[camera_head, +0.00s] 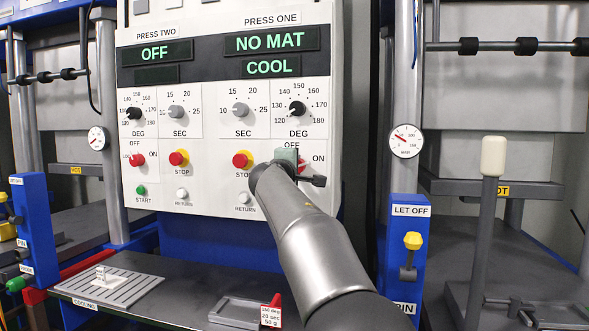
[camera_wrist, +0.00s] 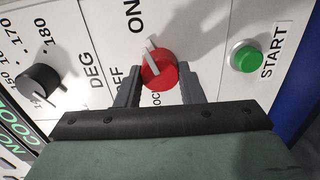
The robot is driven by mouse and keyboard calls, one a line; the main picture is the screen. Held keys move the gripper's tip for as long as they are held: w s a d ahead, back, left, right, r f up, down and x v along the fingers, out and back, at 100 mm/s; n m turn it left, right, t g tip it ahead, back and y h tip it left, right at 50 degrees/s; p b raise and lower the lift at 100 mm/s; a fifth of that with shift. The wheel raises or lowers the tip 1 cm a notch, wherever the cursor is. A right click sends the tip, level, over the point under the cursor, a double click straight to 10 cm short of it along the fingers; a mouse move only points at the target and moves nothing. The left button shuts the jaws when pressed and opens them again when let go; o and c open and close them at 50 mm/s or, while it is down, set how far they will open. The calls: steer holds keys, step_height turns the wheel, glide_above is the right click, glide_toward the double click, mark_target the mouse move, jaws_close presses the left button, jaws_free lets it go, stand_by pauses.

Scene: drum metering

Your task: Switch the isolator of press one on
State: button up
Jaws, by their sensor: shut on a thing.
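The isolator of press one is a red round knob (camera_wrist: 159,76) with a white pointer bar, on the white panel in the wrist view. Its bar points to the side of the ON label, away from the LOCK lettering; OFF is printed beside the knob. My gripper (camera_wrist: 158,82) has one finger on each side of the knob and is shut on it. In the head view my gripper (camera_head: 287,158) and wrist cover this knob, with OFF and ON showing around them. The press one display (camera_head: 271,40) reads NO MAT, with COOL below.
A green START button (camera_wrist: 244,58) sits beside the knob, clear of my fingers. A black DEG dial (camera_wrist: 40,83) is on the other side. A red stop button (camera_head: 242,159) on yellow is left of my gripper. The press two isolator (camera_head: 137,159) is further left.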

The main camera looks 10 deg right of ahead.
steer(key=o, duration=1)
steer(key=b+v, duration=0.3)
steer(key=v, duration=1.4)
steer(key=shift+s, duration=0.2)
